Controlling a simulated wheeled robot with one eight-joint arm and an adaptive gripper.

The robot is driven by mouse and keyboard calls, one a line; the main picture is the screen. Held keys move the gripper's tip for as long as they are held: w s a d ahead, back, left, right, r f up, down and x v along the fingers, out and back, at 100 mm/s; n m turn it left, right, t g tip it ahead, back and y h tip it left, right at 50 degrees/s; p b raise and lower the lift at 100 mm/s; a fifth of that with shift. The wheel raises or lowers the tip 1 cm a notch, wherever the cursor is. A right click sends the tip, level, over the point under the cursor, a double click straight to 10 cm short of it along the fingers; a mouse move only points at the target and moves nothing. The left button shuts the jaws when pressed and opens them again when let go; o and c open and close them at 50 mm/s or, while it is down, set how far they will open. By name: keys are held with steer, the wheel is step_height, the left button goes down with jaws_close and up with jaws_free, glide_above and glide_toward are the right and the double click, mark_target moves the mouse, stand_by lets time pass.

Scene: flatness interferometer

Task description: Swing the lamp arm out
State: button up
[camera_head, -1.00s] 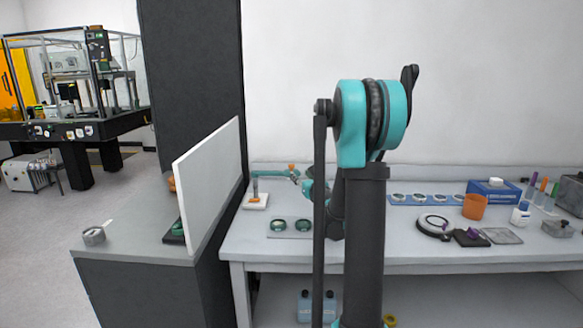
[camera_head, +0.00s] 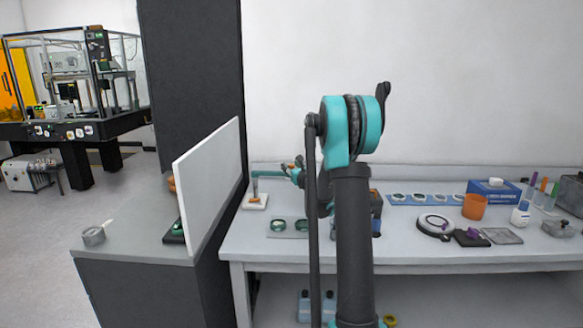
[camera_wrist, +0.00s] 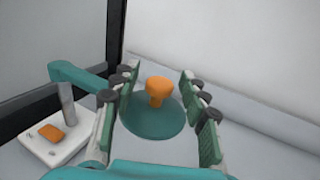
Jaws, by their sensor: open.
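The lamp has a white base (camera_head: 255,203) with a grey post (camera_wrist: 67,105) and an orange pad (camera_wrist: 51,132). Its teal lamp arm (camera_wrist: 78,75) runs from the post to a round teal head (camera_wrist: 150,121) with an orange knob (camera_wrist: 159,90) on top. My gripper (camera_wrist: 158,98) is open, its fingers on either side of the knob with gaps on both sides. I cannot tell if it touches the head below. In the head view, my gripper (camera_head: 299,175) is at the lamp arm's right end, partly hidden by my own arm.
A white upright panel (camera_head: 207,185) and a dark column stand left of the lamp. Two green-rimmed round parts (camera_head: 278,225) lie on a plate in front. An orange cup (camera_head: 474,206), a blue box (camera_head: 494,192) and a round instrument (camera_head: 434,225) stand to the right on the bench.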

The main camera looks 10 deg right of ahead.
jaws_close()
steer(key=shift+s+a, duration=0.1)
steer(key=shift+s, duration=0.05)
stand_by(0.4)
steer(key=shift+s+a+m+h, duration=0.4)
steer(key=shift+s+m+h, duration=0.2)
steer(key=shift+s+h, duration=0.25)
steer(key=s+a+m+g+h, duration=0.5)
steer(key=s+a+m+h, duration=0.3)
steer(key=h, duration=0.5)
steer(key=shift+s+a+m, duration=0.25)
steer(key=shift+s+m, duration=0.1)
steer(key=shift+m, duration=0.25)
steer(key=shift+h, duration=0.25)
jaws_free()
